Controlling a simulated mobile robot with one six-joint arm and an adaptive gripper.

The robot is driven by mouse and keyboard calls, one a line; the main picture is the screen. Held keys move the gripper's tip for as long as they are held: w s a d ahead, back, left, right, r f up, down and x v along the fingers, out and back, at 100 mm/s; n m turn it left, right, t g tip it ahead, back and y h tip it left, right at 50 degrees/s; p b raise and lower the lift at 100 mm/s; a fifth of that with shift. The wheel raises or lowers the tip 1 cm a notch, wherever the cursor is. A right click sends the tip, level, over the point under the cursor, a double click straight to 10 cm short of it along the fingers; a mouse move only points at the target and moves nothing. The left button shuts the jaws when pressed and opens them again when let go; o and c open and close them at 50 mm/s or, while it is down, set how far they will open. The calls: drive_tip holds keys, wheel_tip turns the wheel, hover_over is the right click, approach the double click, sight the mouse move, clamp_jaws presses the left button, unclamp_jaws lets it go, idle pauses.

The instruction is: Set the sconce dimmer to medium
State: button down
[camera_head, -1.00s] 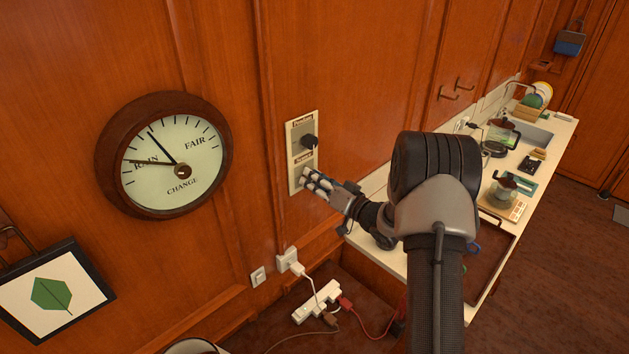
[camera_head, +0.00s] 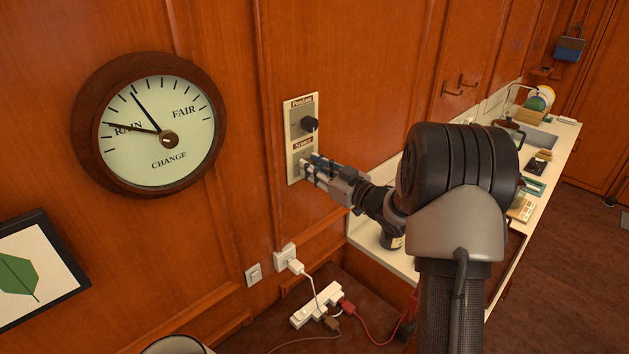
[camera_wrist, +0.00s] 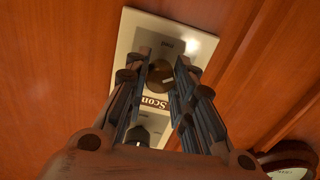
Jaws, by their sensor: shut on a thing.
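The dimmer plate (camera_head: 293,138) is a pale upright panel on the wood wall, with a Pendant label at the top and a Sconce label lower down. The pendant knob (camera_head: 309,124) is black and free. My gripper (camera_head: 308,171) is at the lower half of the plate and hides the sconce knob in the head view. In the wrist view the sconce knob (camera_wrist: 160,76) is dark and round with a light mark, held between my two fingers. Small lettering (camera_wrist: 192,45) beside it is too blurred to read surely. Another dark knob (camera_wrist: 138,134) shows partly between the fingers.
A round barometer (camera_head: 165,125) hangs left of the plate. A white plug and socket (camera_head: 288,260), a switch (camera_head: 254,275) and a power strip (camera_head: 317,305) with cables lie below. A cluttered counter (camera_head: 367,240) runs along the wall at right.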

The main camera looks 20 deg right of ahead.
drive_tip(key=n+b, duration=1)
drive_tip(key=b, duration=0.1)
drive_tip(key=shift+n+b, duration=0.3)
drive_tip(key=shift+b, duration=0.1)
drive_tip(key=c, duration=1.3)
unclamp_jaws()
drive_tip(key=shift+c, duration=0.2)
drive_tip(key=shift+s, duration=0.1)
drive_tip(key=v, duration=1.2)
